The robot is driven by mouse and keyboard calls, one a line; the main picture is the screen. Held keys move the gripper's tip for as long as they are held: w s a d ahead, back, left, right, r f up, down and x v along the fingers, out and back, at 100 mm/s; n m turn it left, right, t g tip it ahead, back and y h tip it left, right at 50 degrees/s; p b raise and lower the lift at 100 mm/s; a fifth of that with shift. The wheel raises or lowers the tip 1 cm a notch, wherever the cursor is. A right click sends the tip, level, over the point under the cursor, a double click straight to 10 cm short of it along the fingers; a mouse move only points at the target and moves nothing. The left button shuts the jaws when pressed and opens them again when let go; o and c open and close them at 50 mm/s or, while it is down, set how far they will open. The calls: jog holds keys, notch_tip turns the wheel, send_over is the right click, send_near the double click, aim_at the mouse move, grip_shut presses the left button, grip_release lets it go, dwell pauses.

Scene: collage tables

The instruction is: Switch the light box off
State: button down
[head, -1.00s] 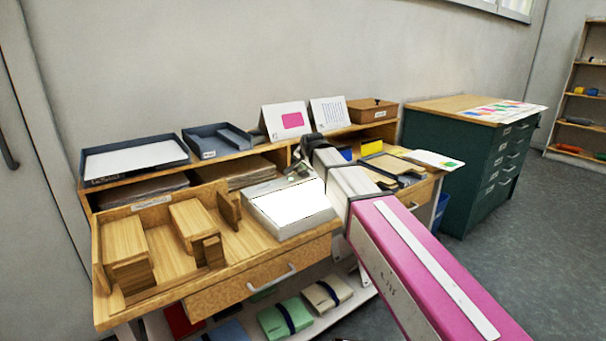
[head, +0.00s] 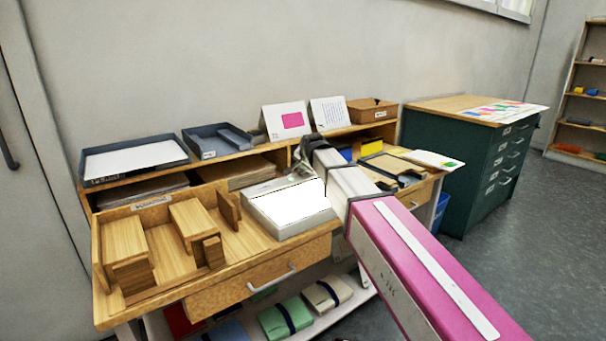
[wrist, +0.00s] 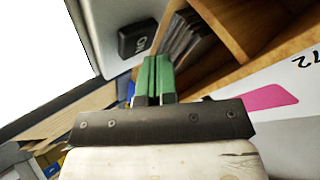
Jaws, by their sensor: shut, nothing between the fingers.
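The light box (head: 292,208) sits on the wooden desk in the head view, its top panel glowing bright white. In the wrist view its lit panel (wrist: 45,45) fills the upper left, and a black rocker switch (wrist: 137,38) with white ON lettering is on its grey rim. My gripper (wrist: 154,62) is shut and empty, its green fingers pressed together. The fingertips appear just beside the switch's lower right corner in the wrist view; whether they touch it I cannot tell. In the head view my gripper (head: 300,172) is over the box's back edge, partly hidden by my wrist.
A wooden divided tray (head: 155,285) stands left of the box. Behind is a raised shelf with a paper tray (head: 135,160), cards (head: 286,122) and a wooden box (head: 372,111). A green cabinet (head: 470,165) stands further right.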

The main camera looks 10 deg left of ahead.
aim_at(305, 173)
jog(key=shift+f, duration=0.3)
jog(key=shift+f, duration=0.2)
dwell(0.5)
jog(key=shift+r, duration=0.7)
jog(key=shift+r, duration=0.1)
jog(key=shift+r, duration=2.85)
